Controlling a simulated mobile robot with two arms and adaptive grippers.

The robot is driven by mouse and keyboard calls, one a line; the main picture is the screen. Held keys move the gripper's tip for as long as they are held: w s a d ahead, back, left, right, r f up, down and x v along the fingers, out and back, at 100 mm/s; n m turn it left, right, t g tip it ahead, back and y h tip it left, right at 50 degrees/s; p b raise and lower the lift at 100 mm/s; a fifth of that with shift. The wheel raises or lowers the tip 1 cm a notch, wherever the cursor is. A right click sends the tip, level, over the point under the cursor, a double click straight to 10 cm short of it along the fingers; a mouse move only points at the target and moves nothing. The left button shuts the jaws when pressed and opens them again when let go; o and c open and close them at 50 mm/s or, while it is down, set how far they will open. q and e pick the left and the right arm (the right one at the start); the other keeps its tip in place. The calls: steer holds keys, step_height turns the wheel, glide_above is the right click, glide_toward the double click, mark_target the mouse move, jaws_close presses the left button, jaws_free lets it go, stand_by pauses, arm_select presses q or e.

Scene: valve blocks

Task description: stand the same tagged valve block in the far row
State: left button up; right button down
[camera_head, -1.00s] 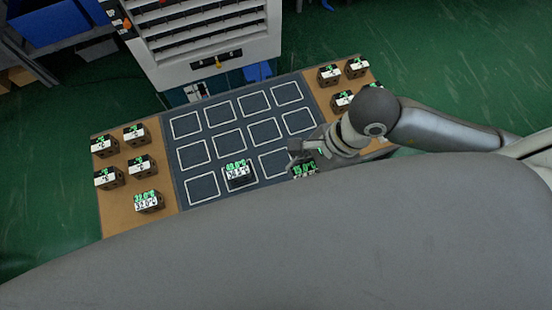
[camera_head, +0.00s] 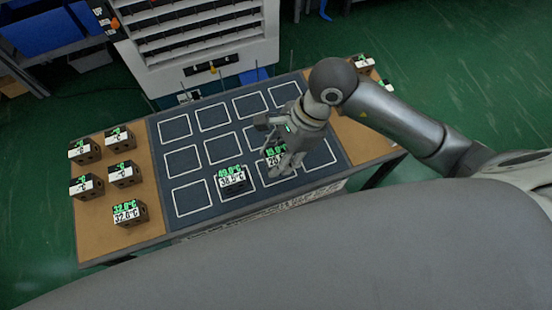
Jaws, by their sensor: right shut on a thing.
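My right gripper (camera_head: 284,158) is shut on a dark valve block (camera_head: 273,161) with a green tag reading 15.0°C and a white label, partly hidden by the fingers. They are over the dark mat (camera_head: 152,130), at the third column from the left, near side. I cannot tell whether the block touches the mat. The far row of white outlined squares looks empty. Another valve block (camera_head: 232,181), tagged 49.0°C over 38.5°C, stands in the near row, second square from the left. My left gripper is not in view.
Several blocks stand on the tan left panel (camera_head: 150,225), including a 32.0°C block (camera_head: 129,214). A block (camera_head: 362,66) shows at the far end of the right tan panel; my right arm hides much of that side. A white rack cabinet (camera_head: 200,75) stands behind the table.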

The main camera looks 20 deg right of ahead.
mark_target(276, 162)
steer(key=shift+w+a+f, duration=0.15)
steer(key=shift+w+f, duration=0.2)
step_height(276, 162, down, 3)
steer(key=shift+w+r+p, duration=0.1)
steer(key=shift+p, duration=0.4)
steer(key=shift+f, duration=0.35)
steer(key=shift+f, duration=0.1)
steer(key=c, duration=1.4)
jaws_free()
steer(key=shift+f, duration=0.15)
steer(key=o, duration=0.5)
